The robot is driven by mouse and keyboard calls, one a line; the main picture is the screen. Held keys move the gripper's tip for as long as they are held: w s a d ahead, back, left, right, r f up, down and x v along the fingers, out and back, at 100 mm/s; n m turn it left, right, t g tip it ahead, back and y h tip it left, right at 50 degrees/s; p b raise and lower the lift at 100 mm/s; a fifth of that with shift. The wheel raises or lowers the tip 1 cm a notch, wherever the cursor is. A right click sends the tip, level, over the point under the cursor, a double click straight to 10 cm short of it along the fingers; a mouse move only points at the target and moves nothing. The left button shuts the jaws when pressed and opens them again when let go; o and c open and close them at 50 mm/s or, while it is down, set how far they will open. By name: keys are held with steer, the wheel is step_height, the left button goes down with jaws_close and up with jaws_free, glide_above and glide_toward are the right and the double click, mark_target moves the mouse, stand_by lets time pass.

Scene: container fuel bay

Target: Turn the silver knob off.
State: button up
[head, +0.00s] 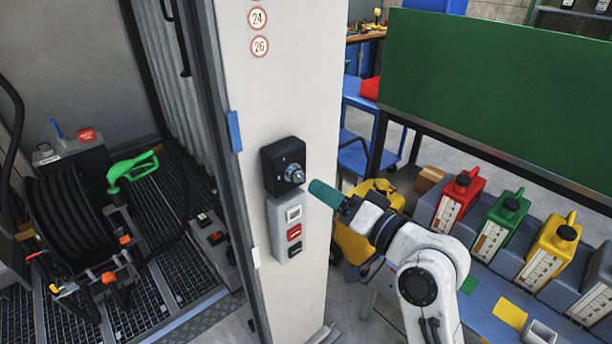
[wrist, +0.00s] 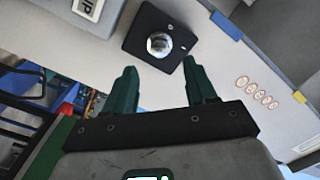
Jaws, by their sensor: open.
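The silver knob (head: 295,173) sits on a black square plate on the white pillar in the head view. It also shows in the wrist view (wrist: 159,43) as a round shiny knob, beyond my fingertips and near the middle between them. My gripper (head: 318,190) has teal fingers and is just right of the knob, apart from it. In the wrist view my gripper (wrist: 160,75) is open, with two separate fingers and nothing between them. The knob's exact turn position is too small to tell.
A grey switch box (head: 289,228) with a red switch is fixed below the knob plate. Red, green and yellow canisters (head: 458,200) stand on the right. A hose reel with a green nozzle (head: 132,168) is at left. A green board (head: 500,85) stands at the upper right.

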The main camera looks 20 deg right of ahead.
mark_target(300, 177)
steer(key=p+x, duration=0.1)
steer(key=x, duration=0.5)
steer(key=shift+w, duration=0.1)
jaws_close()
stand_by(0.4)
